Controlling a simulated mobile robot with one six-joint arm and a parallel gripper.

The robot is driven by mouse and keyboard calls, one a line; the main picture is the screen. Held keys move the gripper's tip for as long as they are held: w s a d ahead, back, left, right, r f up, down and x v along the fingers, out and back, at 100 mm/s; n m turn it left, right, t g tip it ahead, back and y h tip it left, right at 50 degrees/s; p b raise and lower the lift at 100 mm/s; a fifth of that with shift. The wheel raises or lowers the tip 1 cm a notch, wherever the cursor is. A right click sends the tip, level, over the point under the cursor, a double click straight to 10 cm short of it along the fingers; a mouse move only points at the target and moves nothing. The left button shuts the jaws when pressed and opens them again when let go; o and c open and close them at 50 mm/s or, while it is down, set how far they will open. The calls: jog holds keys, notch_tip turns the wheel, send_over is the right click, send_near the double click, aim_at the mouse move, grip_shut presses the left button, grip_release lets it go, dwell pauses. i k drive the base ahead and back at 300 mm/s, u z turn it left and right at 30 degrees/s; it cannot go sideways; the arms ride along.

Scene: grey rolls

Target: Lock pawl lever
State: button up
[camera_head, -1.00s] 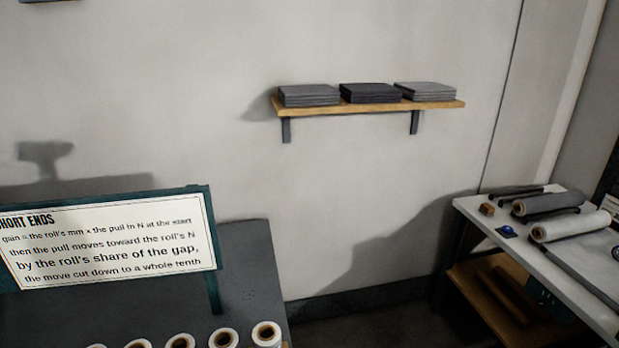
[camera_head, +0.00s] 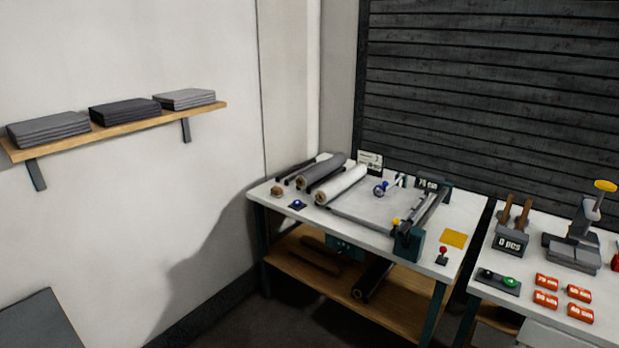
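No part of my gripper shows in the head view. A white worktable (camera_head: 468,222) stands in the middle right and carries a roller device (camera_head: 430,212) with a dark teal end block. A small yellow knob (camera_head: 396,222) sits by the near end of the rollers. A small lever with a red ball top (camera_head: 443,251) stands upright near the table's front edge. A blue round part (camera_head: 380,188) is farther back on the table. I cannot tell which of these is the pawl lever, or whether it is locked.
A grey roll (camera_head: 322,172) and a white roll (camera_head: 342,184) lie on the table's left. A second table (camera_head: 550,222) on the right holds a "0 pcs" block (camera_head: 511,243) and several red labelled pieces. Dark floor is free in front.

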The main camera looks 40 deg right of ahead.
aim_at(443, 250)
jog(key=z, duration=0.35)
jog(key=k, duration=1.4)
jog(key=u, duration=0.55)
jog(key=i, duration=0.9)
jog(key=z, duration=0.3)
